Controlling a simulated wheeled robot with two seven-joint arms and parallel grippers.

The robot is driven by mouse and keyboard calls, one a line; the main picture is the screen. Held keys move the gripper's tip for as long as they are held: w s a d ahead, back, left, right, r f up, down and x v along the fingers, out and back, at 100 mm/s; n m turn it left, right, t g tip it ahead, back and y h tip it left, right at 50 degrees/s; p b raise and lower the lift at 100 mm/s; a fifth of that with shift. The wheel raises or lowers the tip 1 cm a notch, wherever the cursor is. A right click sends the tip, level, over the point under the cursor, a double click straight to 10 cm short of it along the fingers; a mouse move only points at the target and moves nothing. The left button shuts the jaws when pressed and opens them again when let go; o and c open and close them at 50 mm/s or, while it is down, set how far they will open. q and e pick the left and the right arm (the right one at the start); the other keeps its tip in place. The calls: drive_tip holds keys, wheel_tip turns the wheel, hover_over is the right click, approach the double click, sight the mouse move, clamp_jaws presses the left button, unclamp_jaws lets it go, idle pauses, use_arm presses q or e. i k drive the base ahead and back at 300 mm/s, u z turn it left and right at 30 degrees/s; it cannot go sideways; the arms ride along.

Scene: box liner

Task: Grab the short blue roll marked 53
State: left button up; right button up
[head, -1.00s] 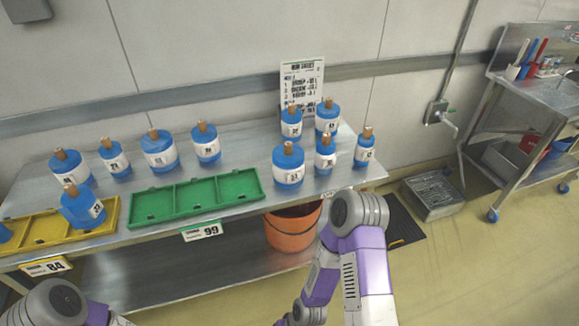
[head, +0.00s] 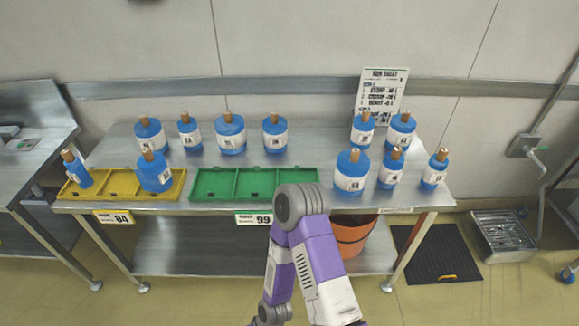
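Several blue rolls with white labels and brown cores stand upright on a steel table (head: 420,197). The label numbers are too small to read, so I cannot tell which roll is marked 53. At the back left stand a wide roll (head: 150,133), a narrow one (head: 189,132), a large one (head: 230,133) and another (head: 274,133). On the right are two back rolls (head: 362,129) (head: 400,131) and three front rolls (head: 351,171) (head: 391,167) (head: 434,170). My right arm shows in front of the table, but neither gripper is visible.
A yellow tray (head: 118,183) holds a narrow roll (head: 76,168) and a wide roll (head: 154,171). A green tray (head: 254,185) is empty. A sign (head: 382,95) stands behind the table. An orange bucket (head: 351,235) is below. Another steel table (head: 30,130) stands left.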

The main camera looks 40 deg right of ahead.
sight(352, 166)
drive_tip(key=u, duration=1.45)
drive_tip(key=k, duration=1.35)
drive_tip(key=z, duration=1.5)
